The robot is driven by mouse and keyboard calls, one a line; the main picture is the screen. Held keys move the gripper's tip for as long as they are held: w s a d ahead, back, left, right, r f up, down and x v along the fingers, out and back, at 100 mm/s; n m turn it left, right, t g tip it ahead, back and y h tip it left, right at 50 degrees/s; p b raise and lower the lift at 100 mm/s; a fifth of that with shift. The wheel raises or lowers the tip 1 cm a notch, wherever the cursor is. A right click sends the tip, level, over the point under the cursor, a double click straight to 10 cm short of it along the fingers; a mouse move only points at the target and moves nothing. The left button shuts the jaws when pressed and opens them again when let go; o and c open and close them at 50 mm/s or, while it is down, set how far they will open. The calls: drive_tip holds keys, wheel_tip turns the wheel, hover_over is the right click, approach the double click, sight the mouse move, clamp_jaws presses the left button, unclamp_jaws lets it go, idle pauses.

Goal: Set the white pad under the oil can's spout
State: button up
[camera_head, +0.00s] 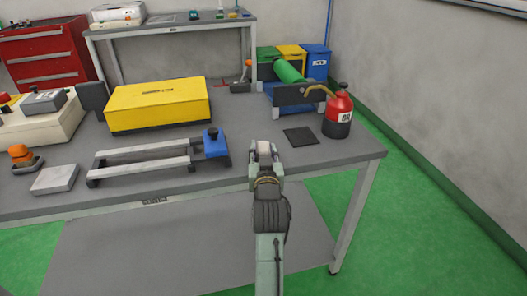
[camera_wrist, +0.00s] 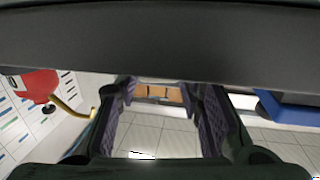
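In the head view a flat pale pad (camera_head: 55,179) lies near the front edge of the bench at the left. The red oil can (camera_head: 338,115) stands upright at the right, its brass spout (camera_head: 318,90) curving left. A dark square (camera_head: 301,136) lies flat on the bench left of the can. My gripper (camera_head: 264,149) is near the front edge, left of and nearer than the dark square, far right of the pale pad. In the wrist view its fingers (camera_wrist: 160,100) stand apart. A tan patch (camera_wrist: 158,93) shows between the tips; I cannot tell what it is. The can (camera_wrist: 32,86) shows there at left.
A metal rail frame with a blue block (camera_head: 215,143) lies between my gripper and the pale pad. A yellow case (camera_head: 157,104) is behind it. A green roller (camera_head: 288,70) sits behind the dark square. An orange-knobbed item (camera_head: 20,154) is beside the pad.

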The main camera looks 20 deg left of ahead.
drive_tip(key=o, duration=0.4)
drive_tip(key=shift+c, duration=0.2)
drive_tip(key=shift+s+b, duration=0.1)
drive_tip(key=shift+b, duration=0.2)
drive_tip(key=v, duration=1)
drive_tip(key=shift+d+f, duration=0.15)
drive_tip(key=shift+d, duration=0.3)
drive_tip(key=shift+s, duration=0.1)
